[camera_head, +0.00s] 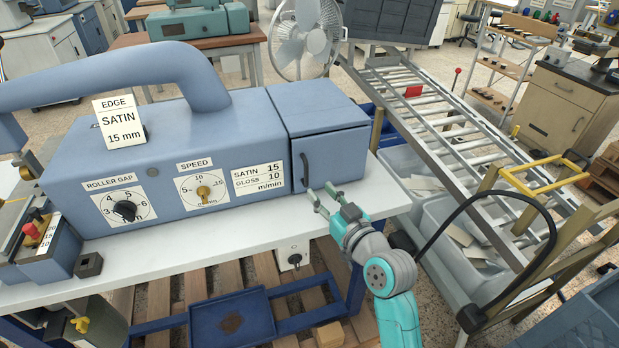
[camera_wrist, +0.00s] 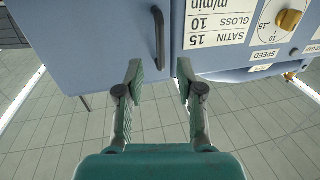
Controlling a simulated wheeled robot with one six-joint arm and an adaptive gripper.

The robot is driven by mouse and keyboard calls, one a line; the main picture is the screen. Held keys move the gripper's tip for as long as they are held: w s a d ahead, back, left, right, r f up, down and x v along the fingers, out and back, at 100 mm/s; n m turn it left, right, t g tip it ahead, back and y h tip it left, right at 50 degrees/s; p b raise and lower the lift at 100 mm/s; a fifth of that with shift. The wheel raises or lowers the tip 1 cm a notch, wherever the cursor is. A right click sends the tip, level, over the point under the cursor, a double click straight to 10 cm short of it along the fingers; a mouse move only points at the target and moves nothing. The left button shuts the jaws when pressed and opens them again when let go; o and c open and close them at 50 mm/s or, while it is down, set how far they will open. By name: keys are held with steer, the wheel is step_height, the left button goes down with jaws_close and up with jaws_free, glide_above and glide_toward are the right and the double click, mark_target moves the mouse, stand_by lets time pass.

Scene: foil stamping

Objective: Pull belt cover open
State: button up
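The belt cover (camera_head: 335,155) is the blue door on the front of the box at the right end of the blue machine. It looks shut. Its dark upright handle (camera_head: 304,170) is near the door's left edge. My gripper (camera_head: 322,192) is open and empty, low in front of the door, just right of the handle's lower end in the head view. In the wrist view the handle (camera_wrist: 159,40) shows beyond my gripper (camera_wrist: 160,66), lined up between the two fingertips. I see no contact with the handle.
The machine stands on a white table (camera_head: 220,232). A speed knob (camera_head: 203,192) and a roller gap knob (camera_head: 124,210) are left of the door. A roller conveyor (camera_head: 430,110) and grey bins (camera_head: 455,235) are at the right. A black hose (camera_head: 545,255) curves beside my arm.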

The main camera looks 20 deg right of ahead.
steer(key=w, duration=0.3)
steer(key=w+a, duration=0.1)
steer(key=w, duration=0.2)
steer(key=shift+w+a, duration=0.15)
steer(key=shift+w, duration=0.15)
jaws_close()
